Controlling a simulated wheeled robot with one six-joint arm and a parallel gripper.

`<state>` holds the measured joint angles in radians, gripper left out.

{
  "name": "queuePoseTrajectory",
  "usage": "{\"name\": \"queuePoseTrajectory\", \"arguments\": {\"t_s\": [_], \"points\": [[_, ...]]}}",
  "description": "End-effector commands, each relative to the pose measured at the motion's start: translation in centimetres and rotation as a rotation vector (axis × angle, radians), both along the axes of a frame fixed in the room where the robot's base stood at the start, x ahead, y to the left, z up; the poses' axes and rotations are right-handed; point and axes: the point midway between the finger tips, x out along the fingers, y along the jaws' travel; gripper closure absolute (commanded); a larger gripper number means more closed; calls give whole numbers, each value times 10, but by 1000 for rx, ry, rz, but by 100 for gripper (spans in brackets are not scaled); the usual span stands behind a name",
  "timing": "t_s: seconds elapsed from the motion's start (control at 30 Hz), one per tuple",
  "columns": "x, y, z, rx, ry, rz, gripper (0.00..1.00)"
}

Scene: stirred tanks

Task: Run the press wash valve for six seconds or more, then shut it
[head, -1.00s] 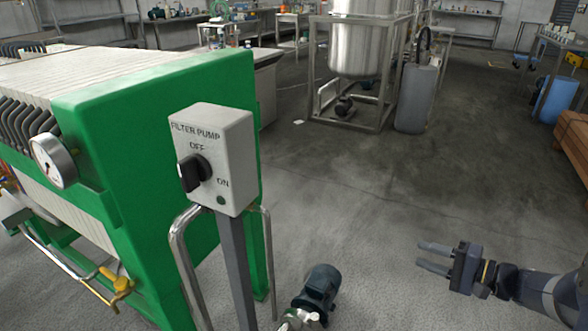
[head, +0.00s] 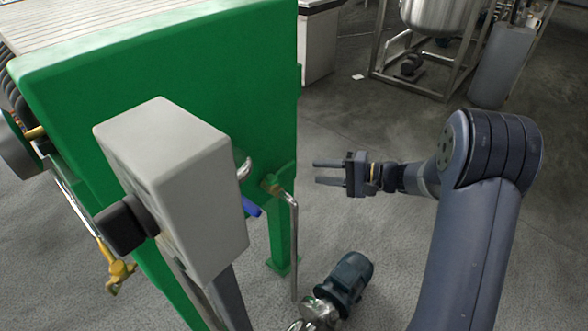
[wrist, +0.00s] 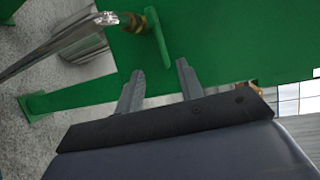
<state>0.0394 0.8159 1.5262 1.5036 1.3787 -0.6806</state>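The green filter press frame (head: 230,75) fills the left of the head view. A blue handle (head: 251,208) shows partly behind the grey switch box, near a brass fitting (head: 271,184) on a bent steel pipe. A yellow valve handle (head: 118,275) is low on the press's left side. No label is readable, so I cannot tell which is the press wash valve. My gripper (head: 317,172) is open and empty, pointing left towards the press, right of the pipe. In the wrist view, my gripper (wrist: 160,70) has its fingers apart before the green frame; a brass fitting (wrist: 150,22) lies beyond.
The grey switch box (head: 195,190) with its black knob (head: 122,226) stands close in front of the press. A pump motor (head: 345,281) sits on the floor below my gripper. A steel tank (head: 440,15) stands at the back. The floor between is free.

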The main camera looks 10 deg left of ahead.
Motion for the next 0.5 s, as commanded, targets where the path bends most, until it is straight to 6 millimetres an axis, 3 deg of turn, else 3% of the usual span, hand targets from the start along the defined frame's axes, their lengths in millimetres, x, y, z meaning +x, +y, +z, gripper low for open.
{"name": "queuePoseTrajectory", "arguments": {"t_s": [0.3, 0.5], "points": [[7, 59, -12, 0, 0, 4, 64], [10, 76, -15, 0, 0, 1, 64]]}}
